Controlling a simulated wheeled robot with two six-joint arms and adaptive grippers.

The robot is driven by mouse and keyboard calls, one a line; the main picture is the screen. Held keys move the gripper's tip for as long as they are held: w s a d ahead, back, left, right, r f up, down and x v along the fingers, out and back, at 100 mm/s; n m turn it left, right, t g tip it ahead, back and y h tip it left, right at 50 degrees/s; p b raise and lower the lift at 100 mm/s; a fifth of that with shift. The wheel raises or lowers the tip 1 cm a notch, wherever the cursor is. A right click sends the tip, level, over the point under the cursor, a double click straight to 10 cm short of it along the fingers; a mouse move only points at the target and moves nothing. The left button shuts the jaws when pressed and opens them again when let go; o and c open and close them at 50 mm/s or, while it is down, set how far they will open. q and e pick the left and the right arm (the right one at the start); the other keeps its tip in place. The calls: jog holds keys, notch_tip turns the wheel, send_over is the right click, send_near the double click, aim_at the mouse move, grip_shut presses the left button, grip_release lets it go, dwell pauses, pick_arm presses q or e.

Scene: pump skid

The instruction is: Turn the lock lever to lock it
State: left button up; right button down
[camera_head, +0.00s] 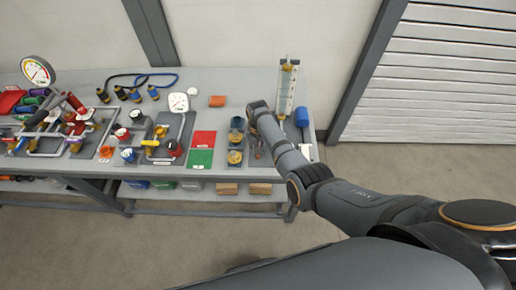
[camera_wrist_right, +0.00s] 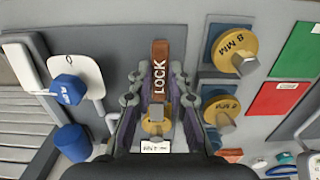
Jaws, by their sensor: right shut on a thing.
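The lock lever (camera_wrist_right: 160,85) is a brown bar marked LOCK with a yellow hub at its lower end, seen in the middle of the right wrist view. It points up in that picture, with a small white label (camera_wrist_right: 155,146) below the hub. My right gripper (camera_wrist_right: 158,92) has its two fingers on either side of the lever and is shut on it. In the head view my right gripper (camera_head: 257,148) is over the right part of the bench, and my arm mostly hides the lever there. My left gripper is not in view.
Green (camera_head: 200,159) and red (camera_head: 204,138) panels, gauges and valves fill the bench (camera_head: 226,88) to the left. A flow tube (camera_head: 286,88) stands behind.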

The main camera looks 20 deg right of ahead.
jog(key=c, duration=1.3)
grip_release()
jog(key=shift+o, duration=0.2)
notch_tip(320, 180, up, 12)
